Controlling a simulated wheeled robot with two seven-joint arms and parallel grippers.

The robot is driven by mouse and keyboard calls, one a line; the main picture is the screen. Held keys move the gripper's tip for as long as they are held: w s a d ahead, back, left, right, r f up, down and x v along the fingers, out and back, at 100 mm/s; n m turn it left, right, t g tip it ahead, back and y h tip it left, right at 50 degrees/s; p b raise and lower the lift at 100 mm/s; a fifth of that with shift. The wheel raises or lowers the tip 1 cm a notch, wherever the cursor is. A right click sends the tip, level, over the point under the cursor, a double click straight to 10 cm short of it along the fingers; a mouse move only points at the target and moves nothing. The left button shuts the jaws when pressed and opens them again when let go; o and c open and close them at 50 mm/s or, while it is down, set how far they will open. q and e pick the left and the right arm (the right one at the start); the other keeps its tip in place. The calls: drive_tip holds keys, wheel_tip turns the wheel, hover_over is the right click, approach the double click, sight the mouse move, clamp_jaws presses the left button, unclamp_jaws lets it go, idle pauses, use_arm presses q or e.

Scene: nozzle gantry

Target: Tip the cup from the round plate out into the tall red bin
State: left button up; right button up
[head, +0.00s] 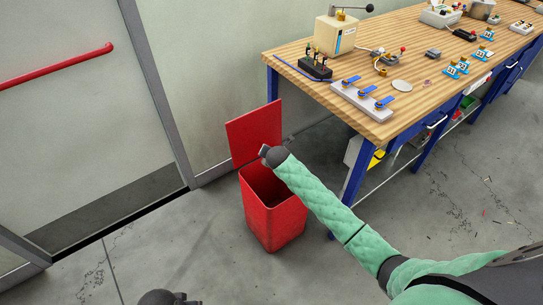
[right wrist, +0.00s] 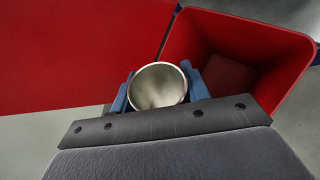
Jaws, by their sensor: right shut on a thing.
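The tall red bin (head: 273,222) stands on the floor with its lid (head: 254,132) raised behind it. My right gripper (head: 264,151) is above the bin's opening. In the right wrist view my right gripper (right wrist: 158,92) is shut on a metal cup (right wrist: 158,86), its blue fingers on either side. The cup's mouth faces the camera, and I see no contents inside. The bin (right wrist: 270,38) opens beside and below the cup there. The round plate (head: 402,86) lies bare on the workbench. A dark part of my left arm shows at the bottom edge of the head view; its fingers are unclear.
The wooden workbench (head: 350,116) with blue legs stands right of the bin and carries several devices and fixtures. A wall is behind the bin, and a door with a red bar (head: 55,68) is at left. The floor left of the bin is clear.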

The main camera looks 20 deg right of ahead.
drive_tip(key=shift+f, duration=0.1)
drive_tip(key=shift+r, duration=0.2)
drive_tip(key=shift+a+n+t+h, duration=0.2)
drive_tip(key=shift+n+t+h, duration=0.1)
drive_tip(key=shift+h, duration=0.2)
drive_tip(key=shift+s+a+r+n+t+h+p, duration=0.2)
drive_tip(key=shift+a+n+t+h+p, duration=0.2)
drive_tip(key=shift+h, duration=0.2)
drive_tip(key=shift+a+r+n+t+h, duration=0.1)
drive_tip(key=shift+a+n+t+h, duration=0.15)
drive_tip(key=shift+h, duration=0.35)
drive_tip(key=shift+s+a+r+n+t+h, duration=0.1)
drive_tip(key=shift+r+n+t+h, duration=0.05)
drive_tip(key=shift+n+t+h, duration=0.25)
use_arm(q)
drive_tip(key=shift+w+f, duration=0.3)
drive_tip(key=shift+f, duration=0.65)
use_arm(e)
drive_tip(key=shift+a+r, duration=0.1)
drive_tip(key=shift+t+h, duration=0.25)
drive_tip(key=shift+h, duration=0.05)
use_arm(q)
drive_tip(key=shift+s, duration=0.1)
use_arm(e)
drive_tip(key=shift+s, duration=0.1)
